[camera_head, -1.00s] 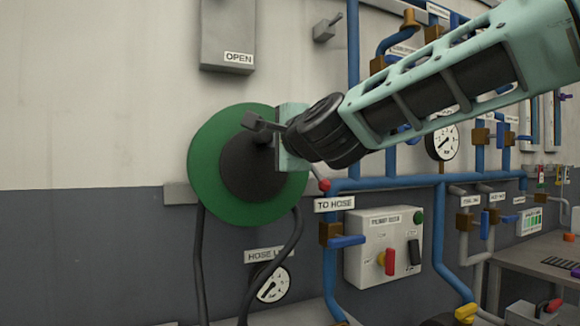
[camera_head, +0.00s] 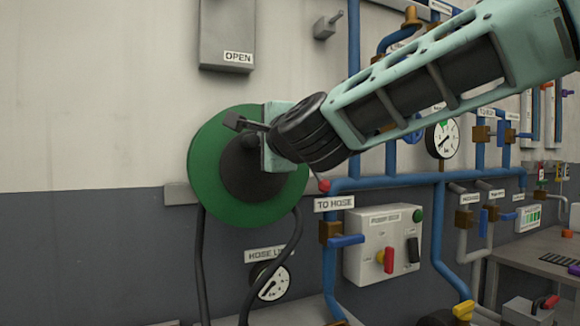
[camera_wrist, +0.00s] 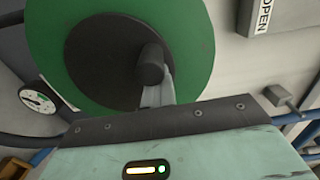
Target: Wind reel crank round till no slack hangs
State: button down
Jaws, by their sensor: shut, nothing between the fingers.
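The green reel (camera_head: 210,190) with a dark hub (camera_head: 255,185) is mounted on the wall; it fills the upper part of the wrist view (camera_wrist: 190,30). A dark crank knob (camera_head: 250,140) stands out from the hub and shows large in the wrist view (camera_wrist: 150,64). My gripper (camera_head: 236,122) is shut and empty, its fingers at the knob. In the wrist view the pale fingers (camera_wrist: 158,94) run up behind the knob; I cannot tell whether they touch it. Dark hose hangs below the reel on the left (camera_head: 201,260) and right (camera_head: 285,250).
A grey box labelled OPEN (camera_head: 226,40) is above the reel. Blue pipes (camera_head: 352,185), a pressure gauge (camera_head: 442,138) and a control box (camera_head: 382,245) lie to the right. A hose gauge (camera_head: 271,282) is below. The wall to the left is clear.

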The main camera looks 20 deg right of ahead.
aim_at(249, 143)
jog(key=shift+a, duration=0.25)
jog(key=shift+a+f, duration=0.1)
jog(key=shift+a, duration=0.5)
jog(key=shift+a+f, duration=0.2)
jog(key=shift+a, duration=0.45)
jog(key=shift+a+f, duration=0.1)
jog(key=shift+f, duration=0.05)
jog(key=shift+a+f, duration=0.35)
jog(key=shift+a, duration=0.15)
jog(key=shift+f, duration=0.15)
